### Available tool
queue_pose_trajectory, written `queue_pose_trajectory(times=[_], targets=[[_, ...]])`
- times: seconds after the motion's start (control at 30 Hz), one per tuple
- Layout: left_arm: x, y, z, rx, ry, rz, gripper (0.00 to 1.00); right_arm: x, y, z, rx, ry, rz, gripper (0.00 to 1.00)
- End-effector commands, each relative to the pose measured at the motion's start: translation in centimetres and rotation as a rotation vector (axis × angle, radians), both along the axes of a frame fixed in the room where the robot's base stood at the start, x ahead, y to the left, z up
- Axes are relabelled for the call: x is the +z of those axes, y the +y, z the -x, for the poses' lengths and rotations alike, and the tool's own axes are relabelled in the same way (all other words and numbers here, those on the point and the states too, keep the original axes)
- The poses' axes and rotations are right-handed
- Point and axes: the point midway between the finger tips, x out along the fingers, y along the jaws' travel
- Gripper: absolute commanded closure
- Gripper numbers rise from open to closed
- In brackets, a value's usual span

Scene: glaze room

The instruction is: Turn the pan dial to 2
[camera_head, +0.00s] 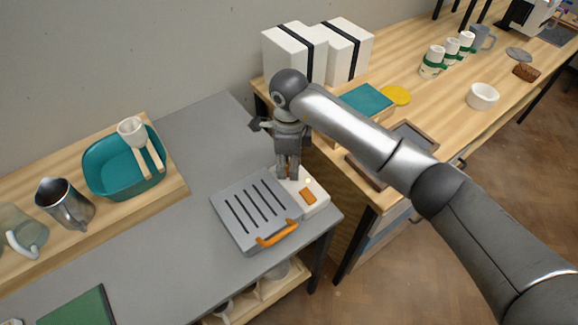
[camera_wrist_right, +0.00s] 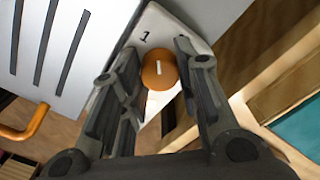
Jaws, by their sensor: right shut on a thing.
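The pan dial (camera_wrist_right: 158,75) is a round orange knob with a short white mark, on a white panel (camera_wrist_right: 187,22). A printed "1" shows just above it in the right wrist view. The mark points roughly up the picture, near the "1". No "2" can be made out. My right gripper (camera_wrist_right: 158,82) is shut on the dial, one finger on each side. My left gripper is not in view.
The unit has an orange handle (camera_head: 278,235) at its front. A teal basin (camera_head: 98,165) and a metal pitcher (camera_head: 62,202) stand to the left. White boxes (camera_head: 292,57) and a teal block (camera_head: 366,98) are on the wooden table behind.

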Motion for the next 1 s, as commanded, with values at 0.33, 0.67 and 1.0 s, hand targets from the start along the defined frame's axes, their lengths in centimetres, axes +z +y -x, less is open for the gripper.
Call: queue_pose_trajectory(times=[0.33, 0.67, 1.0], targets=[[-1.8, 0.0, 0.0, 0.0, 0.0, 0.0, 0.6, -0.1, 0.0, -0.1, -0.323, -0.005, 0.001, 0.94], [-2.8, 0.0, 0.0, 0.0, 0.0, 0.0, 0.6, -0.1, -0.1, -0.1, -0.565, -0.004, 0.001, 0.94], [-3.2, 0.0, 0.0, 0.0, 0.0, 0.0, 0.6, 0.0, 0.0, -0.1, -0.683, -0.003, 0.0, 0.94]])
